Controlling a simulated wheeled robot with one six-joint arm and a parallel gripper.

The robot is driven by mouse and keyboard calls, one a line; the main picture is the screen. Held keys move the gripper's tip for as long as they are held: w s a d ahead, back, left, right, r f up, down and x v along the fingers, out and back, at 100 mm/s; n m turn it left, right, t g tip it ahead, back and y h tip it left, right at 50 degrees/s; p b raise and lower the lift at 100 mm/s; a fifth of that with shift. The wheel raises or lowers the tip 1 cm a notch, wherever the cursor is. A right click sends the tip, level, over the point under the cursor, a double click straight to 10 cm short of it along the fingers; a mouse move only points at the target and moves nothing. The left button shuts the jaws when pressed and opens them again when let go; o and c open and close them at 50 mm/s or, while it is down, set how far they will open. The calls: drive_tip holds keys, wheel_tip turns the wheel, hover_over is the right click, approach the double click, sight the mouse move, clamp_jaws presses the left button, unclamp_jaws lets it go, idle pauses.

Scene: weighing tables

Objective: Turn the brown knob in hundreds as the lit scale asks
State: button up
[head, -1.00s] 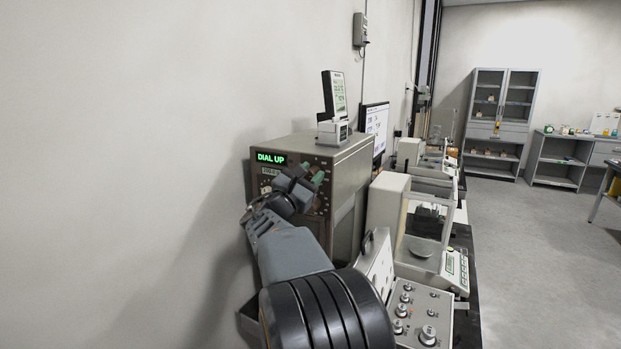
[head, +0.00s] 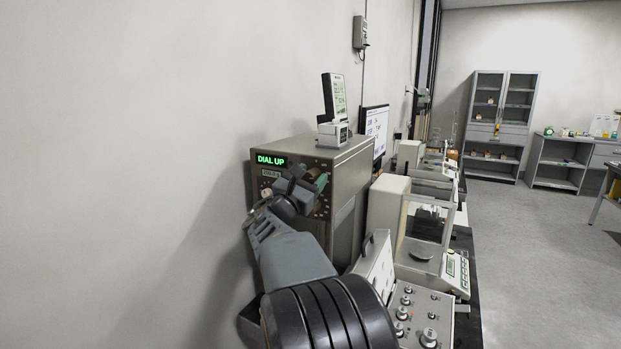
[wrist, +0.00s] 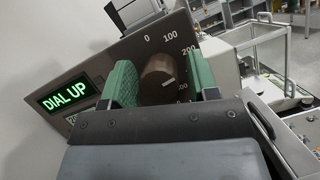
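The brown knob (wrist: 158,76) is on the front panel of the grey scale (head: 345,165). A pale mark on its face points to the right side of the picture. Printed numbers 0, 100 and 200 run over its top; those further round are partly hidden by my right finger. The lit display (wrist: 69,94) reads DIAL UP in green, also in the head view (head: 270,160). My gripper (wrist: 160,82) has its green-padded fingers apart, one on each side of the knob, with narrow gaps in the wrist view. In the head view my gripper (head: 309,178) partly covers the knob.
A small white device with a screen (head: 334,108) stands on the scale. A monitor (head: 375,130), a balance (head: 421,250) and a control box with several knobs (head: 421,315) are to the right. The wall is close on the left; open floor lies right.

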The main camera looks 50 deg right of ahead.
drive_tip(key=shift+o, duration=0.4)
drive_tip(key=shift+a, duration=0.1)
drive_tip(key=shift+a+f, duration=0.15)
drive_tip(key=shift+a, duration=0.15)
drive_tip(key=b+v, duration=0.3)
drive_tip(key=v, duration=1)
